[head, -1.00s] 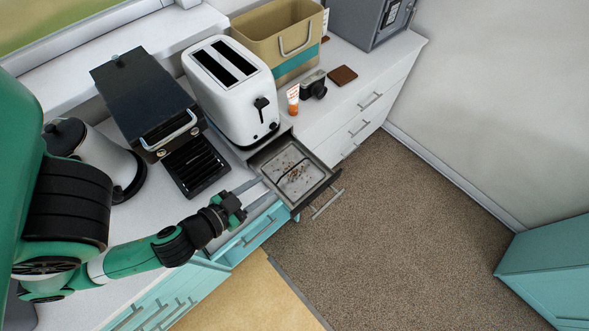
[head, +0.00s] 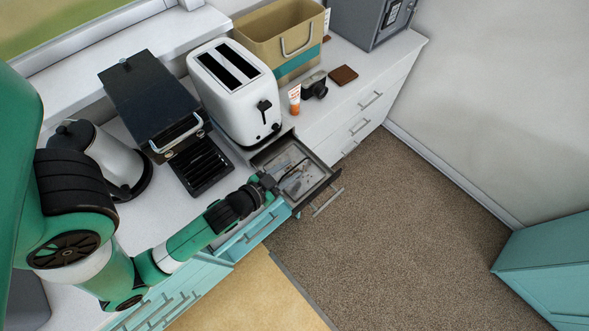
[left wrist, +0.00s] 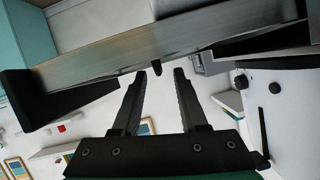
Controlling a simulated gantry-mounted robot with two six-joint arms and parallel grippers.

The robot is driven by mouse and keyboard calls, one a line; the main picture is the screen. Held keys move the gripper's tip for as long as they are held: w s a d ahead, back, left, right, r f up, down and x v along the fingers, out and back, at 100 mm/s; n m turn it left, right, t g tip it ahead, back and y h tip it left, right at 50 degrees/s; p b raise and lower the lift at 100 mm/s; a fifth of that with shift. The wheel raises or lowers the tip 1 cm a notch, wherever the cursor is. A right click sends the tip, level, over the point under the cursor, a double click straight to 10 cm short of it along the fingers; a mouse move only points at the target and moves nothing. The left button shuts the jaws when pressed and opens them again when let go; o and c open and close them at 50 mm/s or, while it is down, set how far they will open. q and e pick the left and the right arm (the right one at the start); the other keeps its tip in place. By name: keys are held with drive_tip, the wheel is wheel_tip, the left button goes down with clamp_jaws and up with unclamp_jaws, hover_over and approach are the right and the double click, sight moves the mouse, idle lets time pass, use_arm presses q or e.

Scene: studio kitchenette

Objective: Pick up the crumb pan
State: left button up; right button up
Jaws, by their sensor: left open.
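The crumb pan (head: 322,186) is a shallow, dark-rimmed metal tray in front of the white toaster (head: 234,92), jutting past the counter's edge in the head view. A thin dark curved piece shows inside it. My left gripper (head: 296,176) is open, its two grey fingers over the pan's near left side in this view. In the left wrist view, the open fingers (left wrist: 163,68) point at a long metal edge (left wrist: 215,42) with dark ends, which looks like the pan. A small dark nub shows between the fingertips. I cannot tell whether they touch. My right gripper is out of view.
A dark box-shaped appliance (head: 150,95) with a slotted tray and a kettle (head: 108,158) stand left of the toaster. An orange-white tube (head: 295,99), a camera (head: 314,86) and a tan bin (head: 285,42) stand to the right. Teal drawers lie below; open floor is right.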

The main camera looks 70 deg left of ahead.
use_arm(q)
drive_tip(key=shift+x, duration=0.95)
clamp_jaws()
idle(0.6)
